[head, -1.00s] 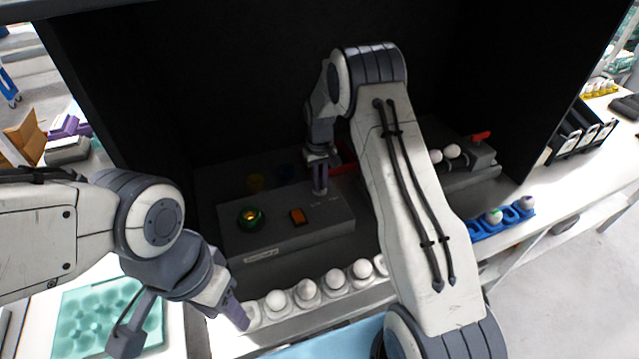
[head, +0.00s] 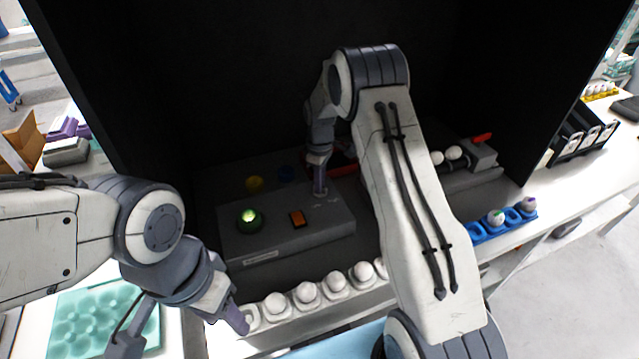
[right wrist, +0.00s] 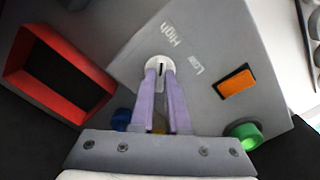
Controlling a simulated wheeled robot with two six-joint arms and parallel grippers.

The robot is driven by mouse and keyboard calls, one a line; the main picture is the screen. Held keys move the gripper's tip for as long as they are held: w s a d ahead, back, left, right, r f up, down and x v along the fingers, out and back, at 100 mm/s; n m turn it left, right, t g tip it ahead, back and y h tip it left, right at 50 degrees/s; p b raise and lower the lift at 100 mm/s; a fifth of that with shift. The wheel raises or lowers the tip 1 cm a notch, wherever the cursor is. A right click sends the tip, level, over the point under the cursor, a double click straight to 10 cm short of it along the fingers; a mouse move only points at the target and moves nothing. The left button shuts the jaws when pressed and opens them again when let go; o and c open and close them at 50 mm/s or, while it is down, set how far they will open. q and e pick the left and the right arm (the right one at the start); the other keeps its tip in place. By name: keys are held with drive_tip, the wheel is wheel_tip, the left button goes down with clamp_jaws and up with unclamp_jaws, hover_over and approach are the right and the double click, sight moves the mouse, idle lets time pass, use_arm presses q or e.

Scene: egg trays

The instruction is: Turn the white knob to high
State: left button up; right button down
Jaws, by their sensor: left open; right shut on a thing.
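The white knob (right wrist: 157,62) sits on the grey control box (head: 285,240), beside the printed words High and Low in the right wrist view. My right gripper (right wrist: 160,75) is shut on the knob, with a purple finger on each side. A dark mark shows on the knob face between the fingertips; which word it points to is hard to tell. In the head view my right gripper (head: 320,190) reaches down onto the box top and mostly hides the knob. My left gripper (head: 238,320) is open and empty near the row of white eggs.
On the box are a lit green button (head: 249,218) and an orange switch (head: 298,218). A red frame (right wrist: 25,72) lies beside the box. White eggs (head: 335,282) line the front. A teal egg tray (head: 75,310) is at lower left, and a blue holder (head: 478,233) at right.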

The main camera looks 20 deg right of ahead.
idle(0.3)
drive_tip(key=c, duration=0.9)
unclamp_jaws()
wheel_tip(320, 180, up, 11)
drive_tip(key=b, duration=0.2)
drive_tip(key=shift+f, duration=0.2)
